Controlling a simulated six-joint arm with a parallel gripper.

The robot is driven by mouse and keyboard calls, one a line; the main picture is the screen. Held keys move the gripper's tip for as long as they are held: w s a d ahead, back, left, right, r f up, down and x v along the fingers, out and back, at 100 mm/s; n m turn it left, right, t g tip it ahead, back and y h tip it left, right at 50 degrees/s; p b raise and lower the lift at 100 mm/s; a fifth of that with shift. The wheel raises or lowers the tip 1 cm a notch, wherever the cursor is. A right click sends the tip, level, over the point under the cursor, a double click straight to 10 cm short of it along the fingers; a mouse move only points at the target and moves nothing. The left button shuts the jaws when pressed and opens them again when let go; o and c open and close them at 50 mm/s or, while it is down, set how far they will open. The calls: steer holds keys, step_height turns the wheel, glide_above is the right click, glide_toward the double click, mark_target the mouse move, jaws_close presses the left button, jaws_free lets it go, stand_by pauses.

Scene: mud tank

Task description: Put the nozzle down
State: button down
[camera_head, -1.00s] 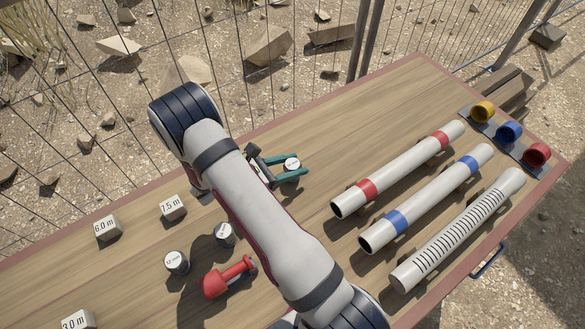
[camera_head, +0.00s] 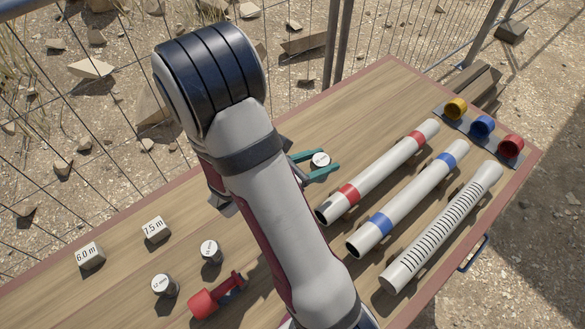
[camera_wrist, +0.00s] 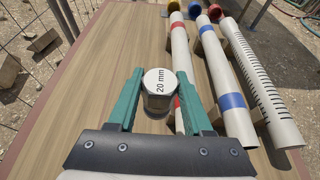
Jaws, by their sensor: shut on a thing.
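A grey nozzle marked "20 mm" (camera_wrist: 158,82) sits between the teal fingers of my gripper (camera_wrist: 158,92) in the wrist view. My gripper is shut on it. In the head view, the nozzle's pale top (camera_head: 319,160) shows between the fingers of my gripper (camera_head: 322,158), by the near end of the red-banded pipe. I cannot tell whether the nozzle's base touches the table (camera_head: 350,110). My arm hides part of the table below the gripper.
Blocks marked 6.0 m (camera_head: 90,255) and 7.5 m (camera_head: 156,229) lie behind. The red-banded pipe (camera_head: 385,165), blue-banded pipe (camera_head: 415,195) and striped pipe (camera_head: 442,228) lie right.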

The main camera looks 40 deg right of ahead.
steer(key=w+a+f+n+t+y, duration=0.1)
steer(key=w+a+n+t, duration=0.15)
steer(key=a, duration=0.55)
steer(key=w+a+f+n+t, duration=0.1)
steer(key=a+n+t, duration=0.15)
steer(key=a, duration=0.45)
steer(key=f, duration=0.5)
steer(key=a+f, duration=0.1)
steer(key=f, duration=0.2)
steer(key=shift+s+f, duration=0.15)
steer(key=shift+f, duration=0.1)
steer(key=shift+f, duration=0.1)
steer(key=shift+c, duration=1.6)
jaws_free()
